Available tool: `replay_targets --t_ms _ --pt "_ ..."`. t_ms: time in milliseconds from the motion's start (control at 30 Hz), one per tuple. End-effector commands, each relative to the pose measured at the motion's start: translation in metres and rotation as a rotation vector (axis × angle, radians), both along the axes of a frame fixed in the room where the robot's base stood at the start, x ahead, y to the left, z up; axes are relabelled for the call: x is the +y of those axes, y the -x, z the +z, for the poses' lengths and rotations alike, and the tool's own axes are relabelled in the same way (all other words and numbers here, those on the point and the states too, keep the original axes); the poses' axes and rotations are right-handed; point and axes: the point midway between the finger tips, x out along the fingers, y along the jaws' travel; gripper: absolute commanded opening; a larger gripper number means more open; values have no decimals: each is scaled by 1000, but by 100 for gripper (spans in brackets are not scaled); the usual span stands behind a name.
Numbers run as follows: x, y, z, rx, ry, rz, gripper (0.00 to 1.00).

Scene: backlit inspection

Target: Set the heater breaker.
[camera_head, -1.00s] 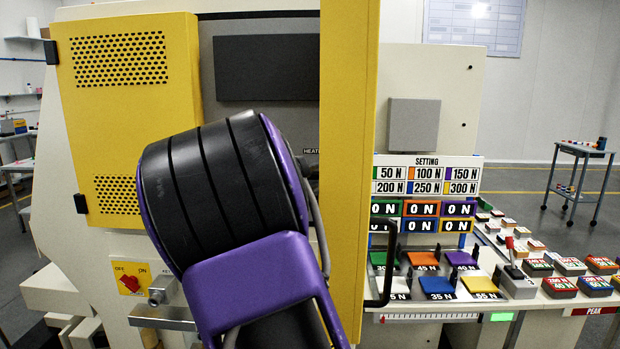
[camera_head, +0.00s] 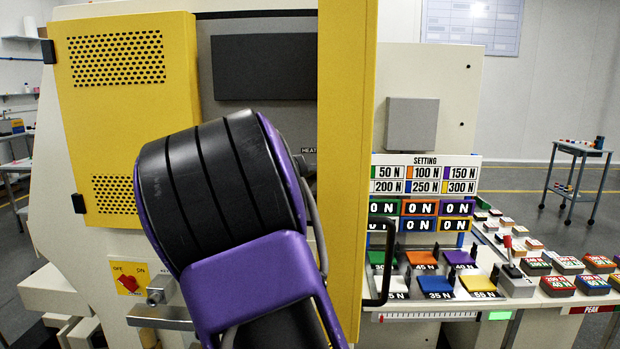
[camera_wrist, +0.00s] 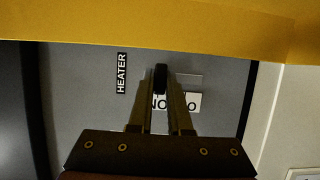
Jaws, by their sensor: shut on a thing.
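In the wrist view, the heater breaker's black lever (camera_wrist: 160,78) stands between the two fingertips of my gripper (camera_wrist: 161,88), which is shut on it. A black HEATER label (camera_wrist: 122,73) is on the grey panel (camera_wrist: 90,95) to the left. White position labels (camera_wrist: 193,102) lie behind the fingers; their lettering is partly covered, so I cannot read the lever's position for certain. In the head view, part of the HEATER label (camera_head: 309,151) shows beside the yellow upright; my arm and that upright hide the gripper and lever.
A yellow upright panel (camera_head: 346,200) with a black handle (camera_head: 384,270) stands close to my arm. It also crosses the top of the wrist view (camera_wrist: 150,22). A yellow perforated door (camera_head: 125,120) is at left. A red OFF/ON switch (camera_head: 128,283) sits below it. Coloured blocks (camera_head: 435,285) fill the right bench.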

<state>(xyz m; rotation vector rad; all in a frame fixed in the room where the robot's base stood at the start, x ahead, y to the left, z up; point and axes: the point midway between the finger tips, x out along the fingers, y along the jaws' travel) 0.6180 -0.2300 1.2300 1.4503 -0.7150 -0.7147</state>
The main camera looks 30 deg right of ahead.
Motion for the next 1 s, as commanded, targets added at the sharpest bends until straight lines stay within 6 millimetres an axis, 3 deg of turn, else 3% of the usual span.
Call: replay_targets --t_ms 800,1000 --pt "0 0 0 -1 1 0 0" --pt "0 0 -8 0 0 0 0"
